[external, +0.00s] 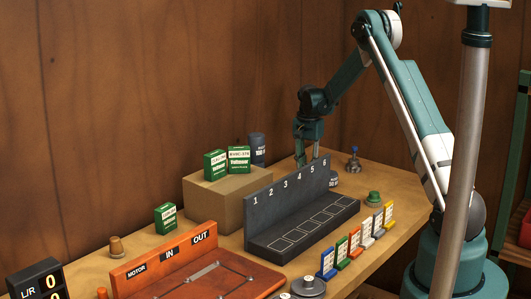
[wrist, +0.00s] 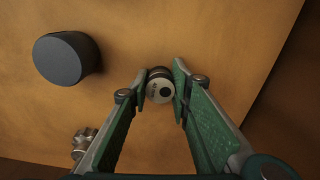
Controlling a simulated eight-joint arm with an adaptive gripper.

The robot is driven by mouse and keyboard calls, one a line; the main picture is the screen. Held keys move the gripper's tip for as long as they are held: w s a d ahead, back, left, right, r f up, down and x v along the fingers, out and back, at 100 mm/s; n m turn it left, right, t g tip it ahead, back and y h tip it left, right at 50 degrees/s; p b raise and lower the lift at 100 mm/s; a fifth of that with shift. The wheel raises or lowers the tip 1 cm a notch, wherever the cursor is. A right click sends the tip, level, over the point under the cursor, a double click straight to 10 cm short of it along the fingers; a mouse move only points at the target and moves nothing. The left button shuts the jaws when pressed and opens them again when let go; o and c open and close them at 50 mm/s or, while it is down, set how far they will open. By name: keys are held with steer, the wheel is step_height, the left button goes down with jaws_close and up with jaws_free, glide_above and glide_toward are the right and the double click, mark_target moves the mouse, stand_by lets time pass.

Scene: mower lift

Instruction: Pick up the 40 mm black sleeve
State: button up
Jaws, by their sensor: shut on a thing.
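My gripper (external: 308,158) reaches down behind the black numbered rack, which hides its fingertips in the external view. The sleeve sits between the two green fingertips, with a pale round face and a dark hole toward the camera. I cannot read any size mark on it, nor tell whether it touches the table. The held sleeve is not visible in the external view.
The black rack (external: 300,215) stands in front of my gripper, with a cardboard box (external: 215,205) to the left. A blue-tipped spindle (external: 354,160) stands right.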

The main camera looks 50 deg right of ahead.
steer(key=shift+r, duration=4.95)
